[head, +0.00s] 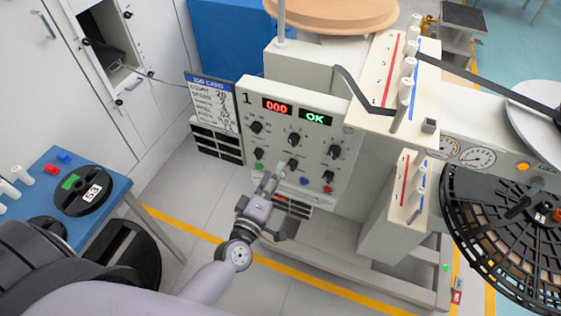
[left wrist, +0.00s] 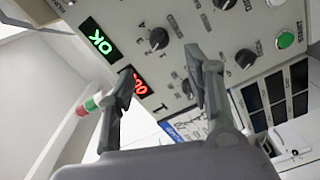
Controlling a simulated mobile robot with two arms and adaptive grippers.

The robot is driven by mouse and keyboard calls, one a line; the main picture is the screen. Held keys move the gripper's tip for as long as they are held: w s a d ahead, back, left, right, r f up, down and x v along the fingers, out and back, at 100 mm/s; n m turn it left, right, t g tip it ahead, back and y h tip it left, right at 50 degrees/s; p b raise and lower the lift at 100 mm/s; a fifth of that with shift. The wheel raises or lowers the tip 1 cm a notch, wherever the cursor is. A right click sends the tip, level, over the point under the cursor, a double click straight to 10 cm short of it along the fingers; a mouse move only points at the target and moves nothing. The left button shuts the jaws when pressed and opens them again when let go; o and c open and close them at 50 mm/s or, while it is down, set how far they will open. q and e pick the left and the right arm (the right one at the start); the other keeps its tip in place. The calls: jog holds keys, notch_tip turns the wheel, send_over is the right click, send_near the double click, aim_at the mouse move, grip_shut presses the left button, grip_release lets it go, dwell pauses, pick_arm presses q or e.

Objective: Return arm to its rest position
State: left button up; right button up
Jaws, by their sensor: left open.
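My left arm reaches in from the lower left in the head view. My left gripper (head: 274,176) is in front of the lower part of the station's control panel (head: 313,122). In the left wrist view, the fingers of my left gripper (left wrist: 161,70) stand apart with nothing between them. The panel's black knobs and its red and green displays show beyond them. I cannot tell whether a fingertip touches the panel. My right gripper is not in view.
A job card (head: 213,102) stands left of the panel. A blue table (head: 105,205) with a black reel (head: 84,191) is at the left. A large black reel (head: 478,230) is at the right. Grey floor lies between table and station.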

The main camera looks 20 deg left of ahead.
pick_arm(q)
jog(key=shift+s, duration=0.45)
jog(key=s+f+m+g+b, duration=0.1)
jog(key=s+f+m+g, duration=0.25)
jog(key=f, duration=0.75)
jog(key=s+f+m+g+h, duration=0.1)
jog(key=s+f+m+g, duration=0.3)
jog(key=f, duration=0.6)
jog(key=s+f+m+g+b, duration=0.15)
jog(key=s+f, duration=0.35)
jog(key=f, duration=0.6)
jog(key=s+a+f+m+g, duration=0.2)
jog(key=s+f, duration=0.3)
jog(key=s, duration=0.3)
jog(key=s+a+f+m+g+y, duration=0.1)
jog(key=s+f+m+g, duration=0.1)
jog(key=s+f, duration=0.4)
jog(key=s+a+f+m+g, duration=0.2)
jog(key=s+f+m+g, duration=0.1)
jog(key=s, duration=0.9)
notch_tip(320, 180, down, 3)
jog(key=shift+s+a+r+g+y, duration=0.1)
jog(key=shift+s+a+g+y, duration=0.05)
jog(key=shift+a+g+y, duration=0.3)
jog(key=shift+d, duration=0.1)
